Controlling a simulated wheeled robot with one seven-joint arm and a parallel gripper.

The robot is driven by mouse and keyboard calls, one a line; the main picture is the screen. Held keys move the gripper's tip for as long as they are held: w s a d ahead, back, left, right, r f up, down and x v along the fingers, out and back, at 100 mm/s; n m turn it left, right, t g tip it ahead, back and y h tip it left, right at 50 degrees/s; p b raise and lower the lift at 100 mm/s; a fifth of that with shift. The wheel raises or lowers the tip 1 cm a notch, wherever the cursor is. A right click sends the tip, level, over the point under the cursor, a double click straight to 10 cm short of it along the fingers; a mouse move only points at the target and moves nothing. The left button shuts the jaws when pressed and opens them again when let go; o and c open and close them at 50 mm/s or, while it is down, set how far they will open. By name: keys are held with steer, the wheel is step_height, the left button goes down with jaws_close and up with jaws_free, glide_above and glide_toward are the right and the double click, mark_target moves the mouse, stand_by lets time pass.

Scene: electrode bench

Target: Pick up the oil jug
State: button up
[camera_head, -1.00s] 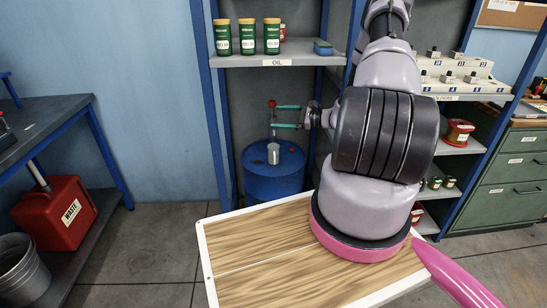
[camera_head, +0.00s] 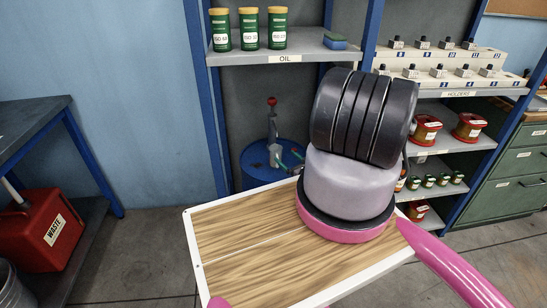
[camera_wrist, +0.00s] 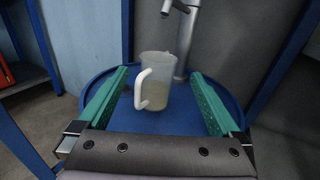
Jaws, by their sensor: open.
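The oil jug is a clear, pale jug with a white handle. In the wrist view the jug (camera_wrist: 158,92) stands upright on the blue drum (camera_wrist: 190,125), under a metal spout, with its handle to the left. In the head view it is a small grey shape (camera_head: 274,155) on the drum (camera_head: 255,163). My gripper (camera_wrist: 160,74) is open, its green fingers either side of the jug in the picture, with gaps on both sides. In the head view my gripper (camera_head: 289,159) is partly hidden behind my arm.
The pump (camera_head: 272,125) with a red knob rises behind the jug. Blue shelf posts flank the drum. The oil shelf (camera_head: 300,55) with green cans hangs above. A wooden board (camera_head: 240,235) with a white rim lies in front. A red waste can (camera_head: 40,235) stands at left.

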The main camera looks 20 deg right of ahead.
mark_target(280, 152)
steer(key=w, duration=0.2)
steer(key=w+a, duration=0.1)
steer(key=w, duration=0.5)
steer(key=shift+w+a+f, duration=0.15)
steer(key=shift+a, duration=0.15)
steer(key=c, duration=1.5)
steer(key=shift+r, duration=0.2)
